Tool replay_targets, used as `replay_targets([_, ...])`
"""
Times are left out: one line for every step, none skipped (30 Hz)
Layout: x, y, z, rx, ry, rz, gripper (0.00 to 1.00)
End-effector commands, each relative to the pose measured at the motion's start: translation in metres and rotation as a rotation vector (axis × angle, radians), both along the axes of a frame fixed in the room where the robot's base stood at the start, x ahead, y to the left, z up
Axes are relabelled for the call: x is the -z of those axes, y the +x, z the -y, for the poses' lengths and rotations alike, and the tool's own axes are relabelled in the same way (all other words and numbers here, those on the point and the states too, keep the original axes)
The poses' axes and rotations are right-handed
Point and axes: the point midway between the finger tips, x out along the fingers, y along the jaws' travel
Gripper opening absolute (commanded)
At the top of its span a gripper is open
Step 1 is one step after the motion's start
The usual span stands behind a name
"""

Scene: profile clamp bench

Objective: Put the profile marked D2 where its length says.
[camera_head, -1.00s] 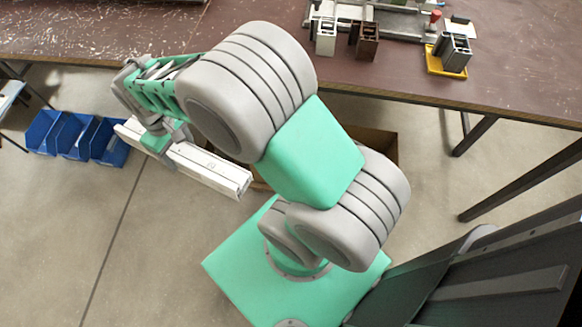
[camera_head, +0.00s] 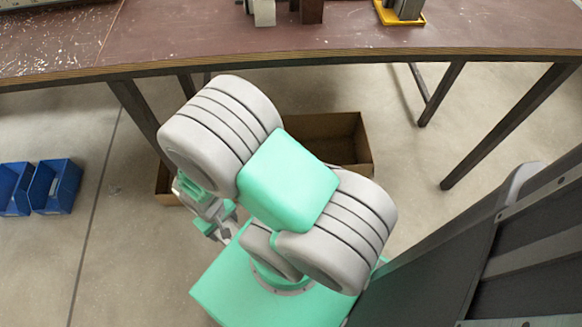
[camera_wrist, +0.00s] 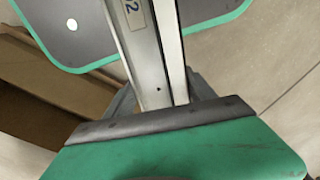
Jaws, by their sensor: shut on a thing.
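My gripper (camera_wrist: 162,98) is shut on a pale grey-white profile (camera_wrist: 152,60) with long grooves. In the wrist view the profile runs from between the jaws up past the top edge. A label (camera_wrist: 135,13) on it shows a "2"; the rest of the mark is cut off or unreadable. In the head view my gripper (camera_head: 217,222) is low, below the bench edge and partly behind my arm. The held profile cannot be made out there. The place for it is not identifiable in these frames.
An open cardboard box (camera_head: 368,150) stands on the floor under the bench (camera_head: 330,40), behind my arm. Blue bins (camera_head: 52,187) are on the floor at left. Short profile pieces (camera_head: 264,12) and a yellow tray (camera_head: 398,20) sit on the bench.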

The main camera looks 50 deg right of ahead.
Motion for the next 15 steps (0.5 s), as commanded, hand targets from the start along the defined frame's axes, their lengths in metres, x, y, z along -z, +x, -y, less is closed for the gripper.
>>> replay_targets([0.004,0.001,0.003,0.028,0.000,0.001,0.00])
replay_targets([0.004,0.005,0.006,0.059,0.000,0.002,0.00])
replay_targets([0.005,0.009,0.009,0.095,0.000,0.002,0.00])
replay_targets([0.005,0.012,0.012,0.125,0.000,0.002,0.00])
replay_targets([0.006,0.015,0.015,0.156,0.000,0.001,0.00])
replay_targets([0.007,0.019,0.019,0.197,0.000,0.001,0.00])
replay_targets([0.008,0.022,0.022,0.232,0.000,0.000,0.00])
replay_targets([0.009,0.025,0.026,0.267,0.000,0.000,0.00])
replay_targets([0.010,0.031,0.032,0.322,0.000,0.001,0.00])
replay_targets([0.011,0.034,0.036,0.363,0.000,0.001,0.00])
replay_targets([0.012,0.039,0.042,0.411,0.000,0.001,0.00])
replay_targets([0.015,0.044,0.049,0.476,0.001,0.000,0.00])
replay_targets([0.016,0.049,0.056,0.528,0.000,0.001,0.00])
replay_targets([0.017,0.053,0.063,0.585,0.001,0.001,0.00])
replay_targets([0.020,0.059,0.073,0.663,0.001,0.000,0.00])
